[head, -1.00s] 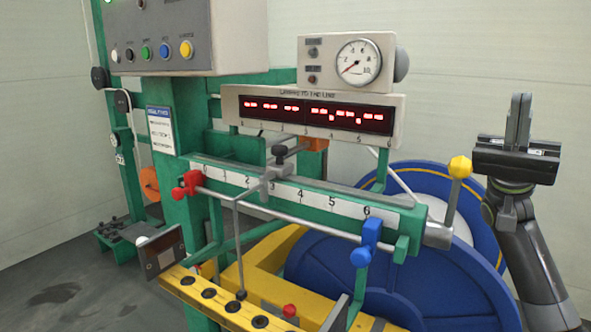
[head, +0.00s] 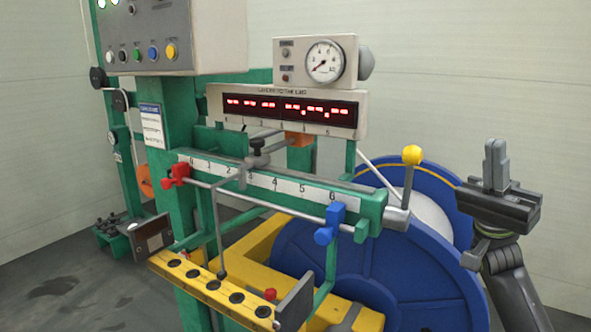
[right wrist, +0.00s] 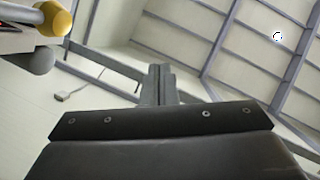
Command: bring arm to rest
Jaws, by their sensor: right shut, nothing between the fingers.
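My right gripper (head: 496,165) is at the right of the head view, fingers pointing up and closed together with nothing between them. It is apart from the machine, to the right of the yellow-knobbed lever (head: 411,156). In the right wrist view its shut fingers (right wrist: 158,84) point up toward the ceiling. My left gripper shows in neither view.
The green strander frame (head: 172,200) carries a scale rail (head: 262,182) with a red clamp (head: 175,175) and a blue clamp (head: 329,226). A blue reel (head: 400,265) stands behind, left of my right arm. The yellow knob (right wrist: 54,19) shows at upper left in the wrist view.

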